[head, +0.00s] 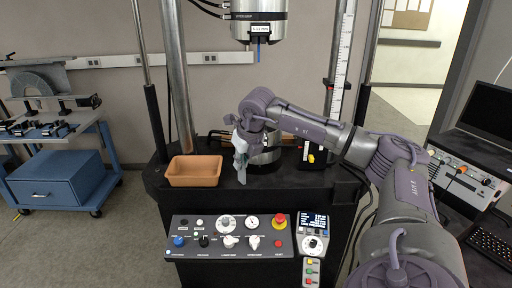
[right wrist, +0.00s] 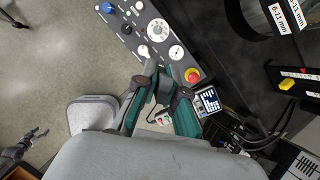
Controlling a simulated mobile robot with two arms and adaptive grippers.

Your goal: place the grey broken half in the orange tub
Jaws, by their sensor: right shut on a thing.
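The orange tub (head: 195,180) stands on the black machine base, left of my right gripper, with its open top up. My right gripper (head: 241,160) points down, a short way right of the tub. It is shut on the grey broken half (head: 242,175), a small grey piece at its lower end. Whether this piece touches the base is unclear. In the right wrist view, the teal fingers (right wrist: 158,88) show, but the held piece is not clearly made out. My left gripper (right wrist: 38,133) is tiny at the left of that view; its jaws are unclear.
A control panel (head: 228,238) and a handset (head: 314,236) are at the front of the machine. A steel column (head: 178,80) stands behind the tub, and the machine head (head: 258,22) hangs above. A blue cart (head: 60,180) is at the left.

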